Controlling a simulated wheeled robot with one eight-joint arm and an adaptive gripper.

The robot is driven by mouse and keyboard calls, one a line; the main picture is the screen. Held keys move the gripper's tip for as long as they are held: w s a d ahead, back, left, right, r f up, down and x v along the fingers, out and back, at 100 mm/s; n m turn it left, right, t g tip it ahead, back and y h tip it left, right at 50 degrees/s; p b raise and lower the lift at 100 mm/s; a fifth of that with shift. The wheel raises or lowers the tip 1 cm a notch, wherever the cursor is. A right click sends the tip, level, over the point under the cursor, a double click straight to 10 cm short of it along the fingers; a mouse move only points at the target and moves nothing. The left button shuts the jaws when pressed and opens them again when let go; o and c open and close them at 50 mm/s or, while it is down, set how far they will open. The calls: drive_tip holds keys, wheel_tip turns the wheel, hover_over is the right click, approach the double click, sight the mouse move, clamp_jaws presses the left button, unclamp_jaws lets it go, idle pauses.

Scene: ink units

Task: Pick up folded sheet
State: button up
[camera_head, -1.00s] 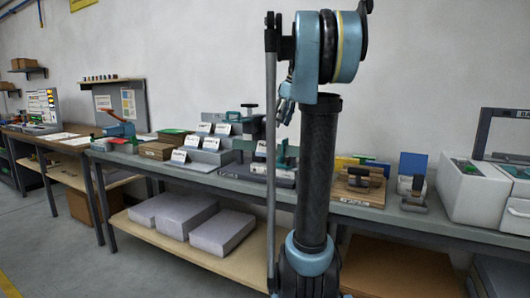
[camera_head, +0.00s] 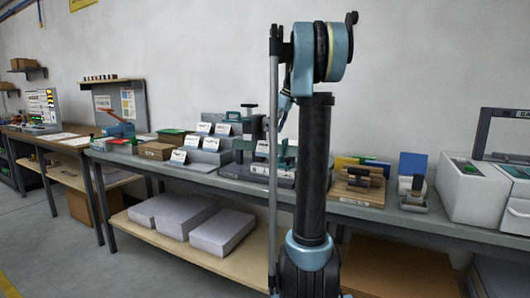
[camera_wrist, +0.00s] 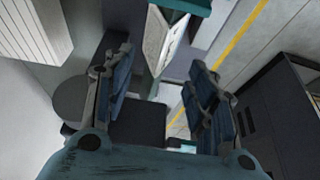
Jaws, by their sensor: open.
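Several white folded sheets stand like small tents on a grey stepped stand (camera_head: 211,157) on the workbench. One folded sheet (camera_head: 178,156) is on the low front step, and another folded sheet (camera_head: 222,129) is at the back. My gripper (camera_wrist: 160,60) is open, its two blue-padded fingers apart at left and right of the wrist view. A white panel with faint print (camera_wrist: 178,42) shows beyond and between the fingers; I cannot tell whether it is a folded sheet. In the head view my arm hides most of the gripper.
A teal press (camera_head: 258,150) stands right of the stepped stand. A wooden board with a stamp-like tool (camera_head: 357,187) and a white box (camera_head: 470,190) are farther right. A brown box (camera_head: 155,150) is left of the stand. Paper stacks (camera_head: 222,232) lie on the lower shelf.

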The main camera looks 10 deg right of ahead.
sight(268, 143)
drive_tip(key=x, duration=0.7)
drive_tip(key=shift+w+a, duration=0.1)
drive_tip(key=shift+a, duration=0.05)
drive_tip(key=shift+w+a+f, duration=0.1)
drive_tip(key=shift+a+f, duration=0.05)
drive_tip(key=shift+f, duration=0.3)
drive_tip(key=shift+f, duration=0.25)
drive_tip(key=shift+c, duration=0.3)
drive_tip(key=c, duration=0.9)
wheel_tip(268, 143, up, 10)
drive_tip(key=shift+f, duration=0.3)
